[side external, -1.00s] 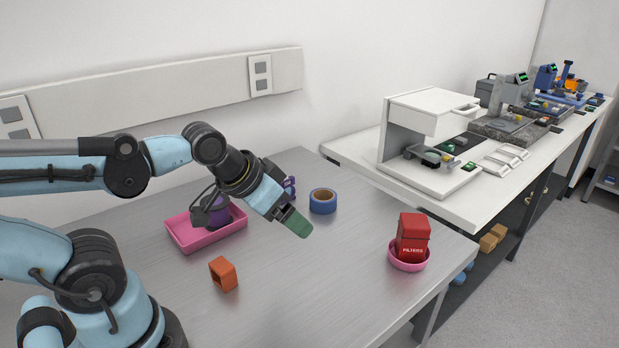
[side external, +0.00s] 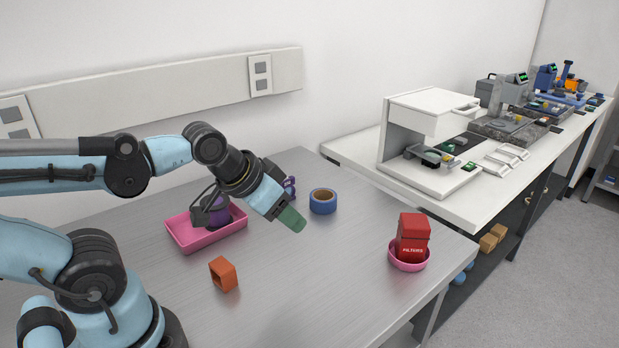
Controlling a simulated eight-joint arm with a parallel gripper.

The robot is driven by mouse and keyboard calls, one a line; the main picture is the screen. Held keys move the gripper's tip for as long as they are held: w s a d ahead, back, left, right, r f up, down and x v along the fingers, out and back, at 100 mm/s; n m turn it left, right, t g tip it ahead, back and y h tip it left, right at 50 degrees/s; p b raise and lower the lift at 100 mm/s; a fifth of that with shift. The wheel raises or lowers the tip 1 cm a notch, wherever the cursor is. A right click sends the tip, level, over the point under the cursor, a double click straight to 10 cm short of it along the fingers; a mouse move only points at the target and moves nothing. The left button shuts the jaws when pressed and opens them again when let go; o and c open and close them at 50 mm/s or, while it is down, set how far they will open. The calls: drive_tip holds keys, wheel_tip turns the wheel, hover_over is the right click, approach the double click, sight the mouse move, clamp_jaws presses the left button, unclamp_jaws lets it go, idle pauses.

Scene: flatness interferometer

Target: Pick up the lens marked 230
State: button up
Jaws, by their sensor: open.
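My gripper (side external: 292,219) is open, with green fingers, in the air above the steel table (side external: 330,285). I cannot make out a lens or any marking 230 in this view. A pink tray (side external: 190,240) behind my gripper, to its left, holds a purple item (side external: 222,213) partly covered by my arm's parts. Another purple object (side external: 290,184) is partly hidden behind my gripper.
An orange hollow block (side external: 223,274) lies on the table at front left. A red box marked FILTERS (side external: 413,236) stands in a pink bowl (side external: 408,266) at the right. A white bench (side external: 440,205) with a white instrument (side external: 425,112) stands behind. The table's front middle is clear.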

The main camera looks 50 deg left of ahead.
drive_tip(key=m+t, duration=0.6)
drive_tip(key=m, duration=3)
approach(291, 177)
drive_tip(key=x, duration=1)
drive_tip(key=shift+f, duration=0.45)
drive_tip(key=shift+c, duration=0.3)
